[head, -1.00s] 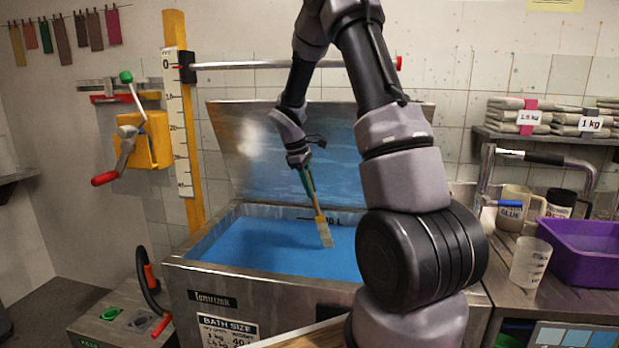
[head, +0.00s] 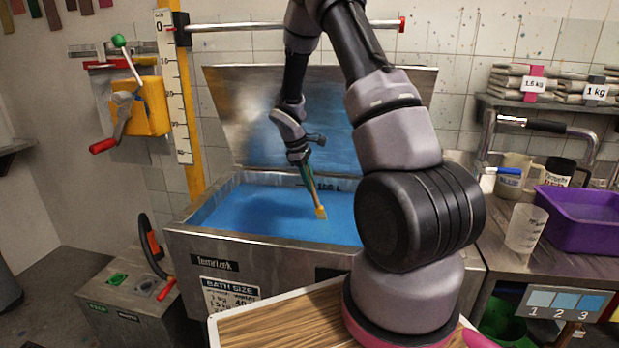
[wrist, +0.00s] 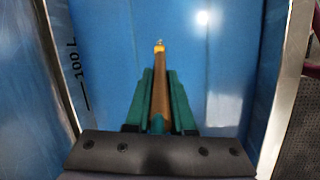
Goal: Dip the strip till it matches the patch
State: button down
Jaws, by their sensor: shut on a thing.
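My gripper (head: 304,170) is over the bath of blue liquid (head: 262,212), with its green fingers shut on a wooden stick (head: 313,192). The wrist view shows the stick (wrist: 157,85) between the green fingers (wrist: 159,100). The stick slants down, and its yellowish clip end (head: 321,212) is at the blue surface. The strip below the clip is hidden, seemingly under the liquid, so its colour cannot be told. A card with three blue patches (head: 566,301), numbered 1 to 3 and darkening rightward, is at the lower right.
The steel bath (head: 280,248) has a raised lid (head: 235,125) behind it. A wooden board (head: 270,325) is in front. A purple tub (head: 585,235) and a clear beaker (head: 525,228) stand on the right bench. A yellow crank unit (head: 150,105) is at the left.

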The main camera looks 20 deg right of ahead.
dwell(0.4)
jog(key=shift+s+d, duration=0.35)
jog(key=shift+d, duration=0.15)
notch_tip(320, 180, up, 16)
jog(key=shift+f, duration=0.2)
dwell(2.0)
dwell(3.0)
jog(key=shift+r, duration=2.5)
